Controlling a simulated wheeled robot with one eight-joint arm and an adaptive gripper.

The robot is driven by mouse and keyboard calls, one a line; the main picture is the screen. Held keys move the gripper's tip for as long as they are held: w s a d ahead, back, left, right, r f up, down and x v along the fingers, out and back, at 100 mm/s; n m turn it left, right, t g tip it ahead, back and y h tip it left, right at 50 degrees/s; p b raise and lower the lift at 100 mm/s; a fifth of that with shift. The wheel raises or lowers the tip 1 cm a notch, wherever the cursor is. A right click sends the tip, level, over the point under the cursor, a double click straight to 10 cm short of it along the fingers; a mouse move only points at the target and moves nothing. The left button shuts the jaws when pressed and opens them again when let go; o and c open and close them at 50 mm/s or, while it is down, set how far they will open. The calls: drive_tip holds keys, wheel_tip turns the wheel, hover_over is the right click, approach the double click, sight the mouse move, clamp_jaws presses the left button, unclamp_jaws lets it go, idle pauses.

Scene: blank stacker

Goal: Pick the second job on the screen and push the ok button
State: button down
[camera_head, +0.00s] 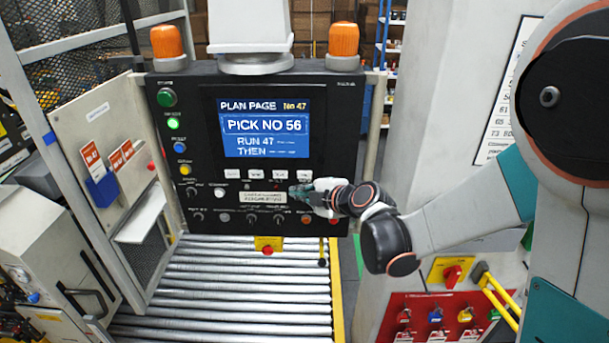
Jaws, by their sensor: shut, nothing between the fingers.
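A black control panel carries a blue screen (265,128) reading "PLAN PAGE No 47", "PICK NO 56", "RUN 47" and "THEN"; the "PICK NO 56" line is boxed. A row of pale keys (255,174) lies under the screen. Round buttons run down the panel's left side: green (167,97), lit green (173,123), blue (178,146) and yellow (185,169). A white button (219,193) sits lower. Which one is ok is too small to read. My gripper (301,192) is shut and empty, at the panel just below the right keys; contact cannot be told.
Roller conveyor (220,290) runs below the panel. Orange beacons (167,41) stand on top. A cabinet (100,140) with red cards is at left. At lower right are a red lockout board (440,318) and a red switch on yellow (452,274).

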sight(303, 179)
drive_tip(key=shift+w+d, duration=0.1)
drive_tip(key=shift+w, duration=1.95)
drive_tip(key=shift+w+b, duration=0.15)
drive_tip(key=shift+b, duration=0.2)
drive_tip(key=shift+w, duration=0.25)
drive_tip(key=shift+w, duration=0.4)
drive_tip(key=shift+s+b, duration=0.15)
drive_tip(key=shift+b, duration=0.15)
idle(0.3)
drive_tip(key=shift+s, duration=0.7)
drive_tip(key=s+b, duration=0.1)
drive_tip(key=s, duration=0.4)
idle(0.3)
